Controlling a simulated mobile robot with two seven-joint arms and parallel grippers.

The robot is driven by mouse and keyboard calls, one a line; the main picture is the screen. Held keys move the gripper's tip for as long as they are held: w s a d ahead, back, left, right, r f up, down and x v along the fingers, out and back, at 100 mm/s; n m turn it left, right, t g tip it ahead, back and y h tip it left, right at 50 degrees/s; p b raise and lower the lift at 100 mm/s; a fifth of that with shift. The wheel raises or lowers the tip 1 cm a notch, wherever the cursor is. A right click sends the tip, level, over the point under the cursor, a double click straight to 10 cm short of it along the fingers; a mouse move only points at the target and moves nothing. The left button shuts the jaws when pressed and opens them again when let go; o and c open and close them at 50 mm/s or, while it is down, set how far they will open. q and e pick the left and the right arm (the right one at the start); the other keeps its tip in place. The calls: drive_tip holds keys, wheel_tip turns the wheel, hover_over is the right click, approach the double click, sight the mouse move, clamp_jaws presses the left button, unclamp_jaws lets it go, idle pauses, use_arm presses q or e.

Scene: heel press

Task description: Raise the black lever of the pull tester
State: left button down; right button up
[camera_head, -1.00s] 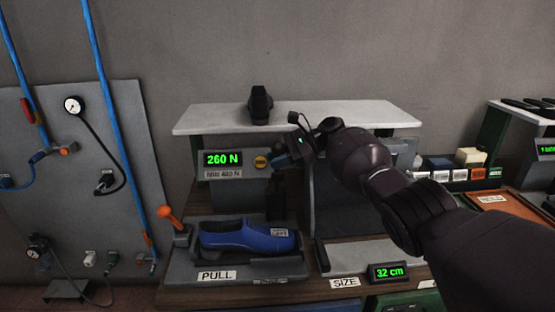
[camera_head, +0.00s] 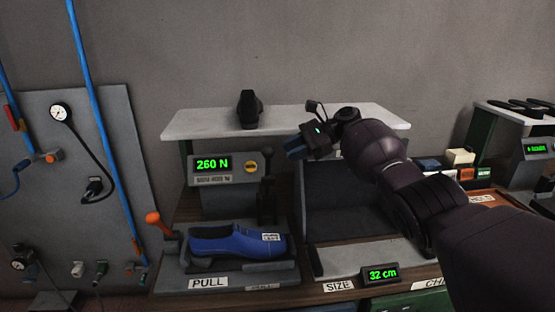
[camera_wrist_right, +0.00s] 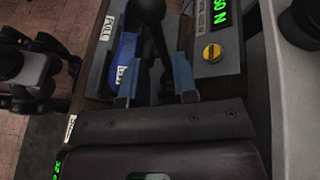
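The pull tester (camera_head: 213,202) shows a green 260 N reading beside a yellow button. A blue shoe (camera_head: 238,243) lies on its bed behind the PULL label. The black lever (camera_head: 267,190) stands roughly upright to the right of the display. In the right wrist view, its round knob and dark shaft (camera_wrist_right: 158,45) show beyond and between the fingers. My right gripper (camera_head: 297,150) is up and to the right of the lever; it also shows in the right wrist view (camera_wrist_right: 156,88). Its blue fingers are apart, with nothing gripped. My left gripper is out of view.
A white shelf (camera_head: 290,121) overhangs the tester, with a black object (camera_head: 247,110) on it. An orange-tipped handle (camera_head: 155,222) is at the tester's left. The size gauge (camera_head: 355,262) reads 32 cm at the right. A hose panel (camera_head: 85,170) stands at the left.

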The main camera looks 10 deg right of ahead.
drive_tip(key=v, duration=0.3)
drive_tip(key=shift+d+r, duration=0.1)
idle(0.3)
